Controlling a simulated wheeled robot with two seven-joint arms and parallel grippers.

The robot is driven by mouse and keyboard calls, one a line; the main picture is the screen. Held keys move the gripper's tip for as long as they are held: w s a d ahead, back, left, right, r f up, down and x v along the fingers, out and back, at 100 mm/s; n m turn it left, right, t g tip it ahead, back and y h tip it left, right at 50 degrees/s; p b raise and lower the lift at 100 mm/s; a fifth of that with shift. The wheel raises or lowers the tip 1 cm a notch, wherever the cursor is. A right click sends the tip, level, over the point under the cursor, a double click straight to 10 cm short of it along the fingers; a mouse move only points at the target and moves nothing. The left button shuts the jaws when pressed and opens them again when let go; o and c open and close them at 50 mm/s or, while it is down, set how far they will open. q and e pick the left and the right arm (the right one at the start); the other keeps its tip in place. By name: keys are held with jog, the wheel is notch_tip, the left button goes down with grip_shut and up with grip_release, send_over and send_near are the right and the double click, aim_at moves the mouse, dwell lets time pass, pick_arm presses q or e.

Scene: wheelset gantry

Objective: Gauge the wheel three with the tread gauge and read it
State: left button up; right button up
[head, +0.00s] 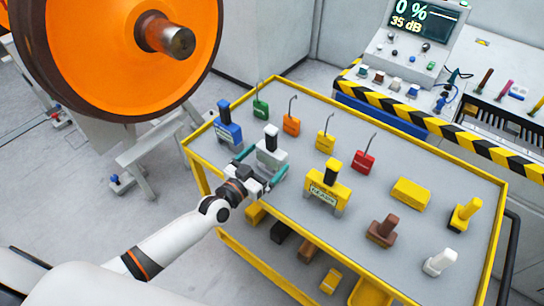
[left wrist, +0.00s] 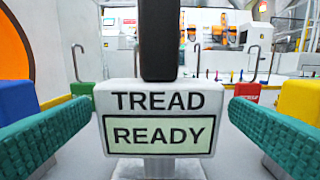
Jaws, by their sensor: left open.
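The tread gauge (head: 270,157) is a white block with a black upright handle, standing on the yellow-framed cart. In the left wrist view the gauge (left wrist: 158,101) faces me, labelled TREAD, and its screen reads READY. My left gripper (head: 264,163) is open, with its teal fingers on either side of the gauge. In the left wrist view a gap shows between each finger and the gauge body. A large orange wheel (head: 100,45) with a dark rim and a metal axle end stands at upper left. No number shows on it. My right gripper is not in view.
A blue gauge (head: 227,127) stands left of the tread gauge and a yellow gauge (head: 326,188) to its right. Several coloured hooked blocks line the cart's far side. A console (head: 415,40) reads 0 % and 35 dB. Free floor lies between wheel and cart.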

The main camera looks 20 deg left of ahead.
aim_at(275, 150)
pick_arm(q)
jog(key=x, duration=0.5)
jog(key=shift+w+f, duration=0.1)
jog(key=shift+f, duration=0.05)
jog(key=c, duration=1)
jog(key=shift+p, duration=0.3)
jog(key=shift+c, duration=0.6)
